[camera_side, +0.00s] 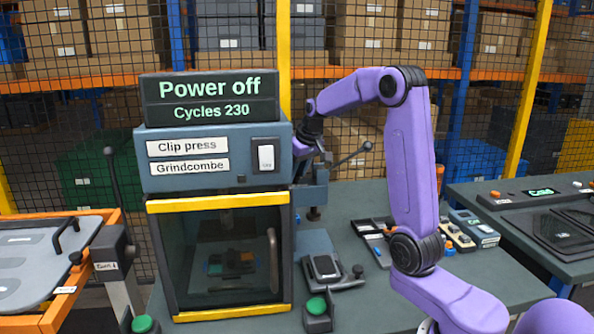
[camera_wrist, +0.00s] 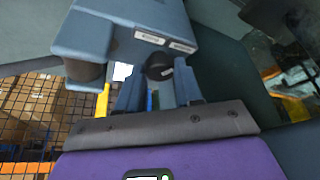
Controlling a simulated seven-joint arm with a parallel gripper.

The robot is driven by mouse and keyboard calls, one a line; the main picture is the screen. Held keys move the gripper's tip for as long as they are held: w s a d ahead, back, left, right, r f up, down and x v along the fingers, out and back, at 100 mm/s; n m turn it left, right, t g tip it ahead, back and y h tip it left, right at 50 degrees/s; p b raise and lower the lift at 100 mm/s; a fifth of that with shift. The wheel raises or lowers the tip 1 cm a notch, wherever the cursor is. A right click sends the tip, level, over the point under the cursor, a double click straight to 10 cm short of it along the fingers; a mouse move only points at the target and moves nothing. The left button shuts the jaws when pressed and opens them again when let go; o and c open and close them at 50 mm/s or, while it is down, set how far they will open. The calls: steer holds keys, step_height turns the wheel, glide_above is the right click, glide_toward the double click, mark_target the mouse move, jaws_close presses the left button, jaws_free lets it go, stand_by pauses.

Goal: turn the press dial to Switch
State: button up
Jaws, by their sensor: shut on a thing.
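The clip press (camera_side: 216,128) is a grey-blue machine with a display (camera_side: 209,98) on top reading "Power off" and "Cycles 230". In the wrist view the press dial (camera_wrist: 158,65) is a round black knob on the press body, below two white labels. My gripper (camera_wrist: 158,84) has its two blue fingers on either side of the dial and is shut on it. In the side view my wrist reaches to the right side of the press head, and the dial and fingertips are hidden there. The dial's pointer and label text are too small to read.
The press's yellow-edged guard door (camera_side: 219,255) looks closed. A black lever (camera_side: 352,158) sticks out right of the press. A green button (camera_side: 316,306) stands in front. Trays and small parts lie on the bench (camera_side: 350,210) to the right. A mesh fence stands behind.

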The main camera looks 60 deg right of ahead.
steer(key=shift+m, duration=0.5)
steer(key=o, duration=1)
steer(key=v, duration=1.7)
steer(key=shift+a+r, duration=0.25)
